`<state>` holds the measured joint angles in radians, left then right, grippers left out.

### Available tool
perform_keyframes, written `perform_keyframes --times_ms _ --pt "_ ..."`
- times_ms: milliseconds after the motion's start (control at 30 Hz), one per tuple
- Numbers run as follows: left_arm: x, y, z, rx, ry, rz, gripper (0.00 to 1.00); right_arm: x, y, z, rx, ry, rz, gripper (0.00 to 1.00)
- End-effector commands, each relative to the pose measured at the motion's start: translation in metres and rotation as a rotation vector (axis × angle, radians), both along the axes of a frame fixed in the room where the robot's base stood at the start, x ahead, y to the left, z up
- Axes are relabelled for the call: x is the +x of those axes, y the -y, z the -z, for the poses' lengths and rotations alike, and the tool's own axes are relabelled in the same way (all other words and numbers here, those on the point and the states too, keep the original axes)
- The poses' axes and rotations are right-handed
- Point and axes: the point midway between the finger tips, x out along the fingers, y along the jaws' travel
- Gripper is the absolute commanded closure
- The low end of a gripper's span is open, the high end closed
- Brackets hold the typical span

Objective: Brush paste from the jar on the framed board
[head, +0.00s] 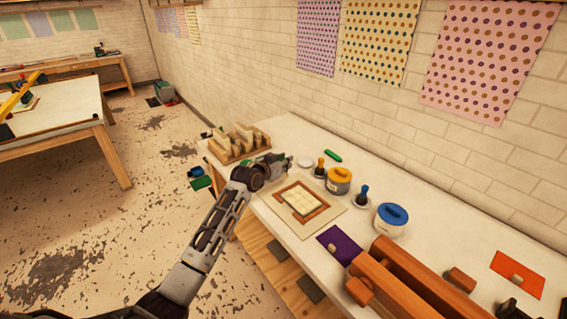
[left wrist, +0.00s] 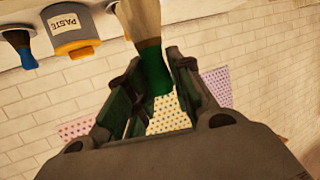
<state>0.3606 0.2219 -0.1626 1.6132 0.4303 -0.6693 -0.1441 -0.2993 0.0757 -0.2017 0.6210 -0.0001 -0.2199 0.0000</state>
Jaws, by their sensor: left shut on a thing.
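The framed board (head: 285,200), a brown frame around pale tiles on a beige sheet, lies flat in front of the jar. My left gripper (head: 284,161) is over the bench, left of the jar and behind the board. In the left wrist view it is shut on a brush (left wrist: 153,68) by its green handle; the brush's tan part extends away from the fingers. The brush tip is cut off there. My right gripper is not in view.
An orange-handled brush (head: 320,168) and a blue-handled brush (head: 363,194) stand upright near the jar. A blue-lidded pot (head: 390,220) is farther right. A wooden rack (head: 238,143) stands at the bench's left end. Large brown wooden beams (head: 405,277) occupy the right front.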

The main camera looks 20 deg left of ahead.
Motion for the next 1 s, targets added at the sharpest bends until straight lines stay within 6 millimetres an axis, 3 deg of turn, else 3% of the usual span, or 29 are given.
perform_keyframes --times_ms 733,1000 --pt "-0.003 0.001 0.008 0.0 0.001 0.018 1.0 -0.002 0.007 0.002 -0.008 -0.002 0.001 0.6" --pt "-0.007 0.001 0.026 0.001 0.0 0.02 1.0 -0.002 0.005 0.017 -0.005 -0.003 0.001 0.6"
